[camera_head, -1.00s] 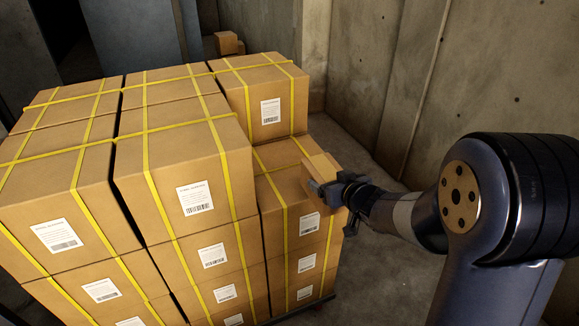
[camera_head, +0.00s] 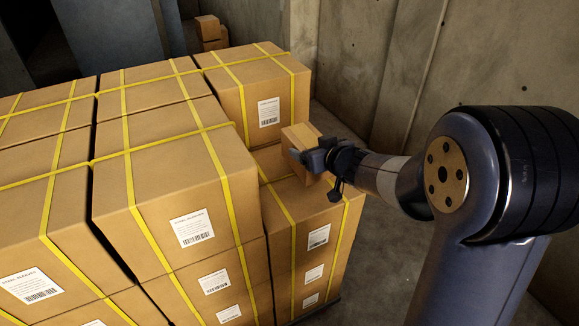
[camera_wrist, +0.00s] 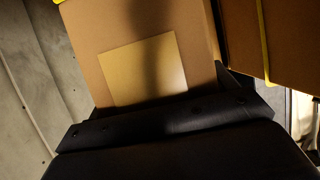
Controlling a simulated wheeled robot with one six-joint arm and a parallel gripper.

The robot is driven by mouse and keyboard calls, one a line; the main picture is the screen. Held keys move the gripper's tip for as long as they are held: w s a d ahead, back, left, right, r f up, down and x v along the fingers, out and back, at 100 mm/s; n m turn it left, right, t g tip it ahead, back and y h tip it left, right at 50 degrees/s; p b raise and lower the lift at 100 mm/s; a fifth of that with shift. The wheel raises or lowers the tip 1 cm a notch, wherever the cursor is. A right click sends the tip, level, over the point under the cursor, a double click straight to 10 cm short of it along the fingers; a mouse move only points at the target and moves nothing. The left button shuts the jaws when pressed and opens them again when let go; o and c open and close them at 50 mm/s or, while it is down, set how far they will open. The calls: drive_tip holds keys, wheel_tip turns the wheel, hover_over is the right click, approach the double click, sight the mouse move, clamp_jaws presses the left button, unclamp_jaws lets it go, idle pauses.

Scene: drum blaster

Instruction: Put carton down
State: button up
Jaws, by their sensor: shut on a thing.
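My gripper (camera_head: 310,155) is shut on a small plain brown carton (camera_head: 299,138). The carton is near the right column of a strapped stack of large cardboard boxes (camera_head: 165,160), over or against a lower box (camera_head: 312,205) beside the taller back box (camera_head: 262,92). I cannot tell whether the carton touches the lower box. In the wrist view the carton (camera_wrist: 95,25) fills the upper middle, with a paler square patch on its face. My gripper (camera_wrist: 175,115) is dark below it; the fingertips are partly hidden.
Yellow straps run over the large boxes. A concrete wall (camera_head: 395,75) stands behind and to the right, with bare floor (camera_head: 345,130) between it and the stack. Small boxes (camera_head: 210,32) lie at the back. Grey panels (camera_head: 105,35) stand at the back left.

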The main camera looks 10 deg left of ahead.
wheel_tip(320, 180, down, 10)
drive_tip(key=b, duration=0.2)
drive_tip(key=shift+r+b, duration=0.25)
drive_tip(key=shift+b, duration=0.1)
drive_tip(key=shift+f, duration=0.2)
drive_tip(key=o, duration=1.5)
drive_tip(key=shift+r, duration=0.2)
drive_tip(key=v, duration=1.2)
drive_tip(key=shift+d+f, duration=0.1)
drive_tip(key=shift+f, duration=0.05)
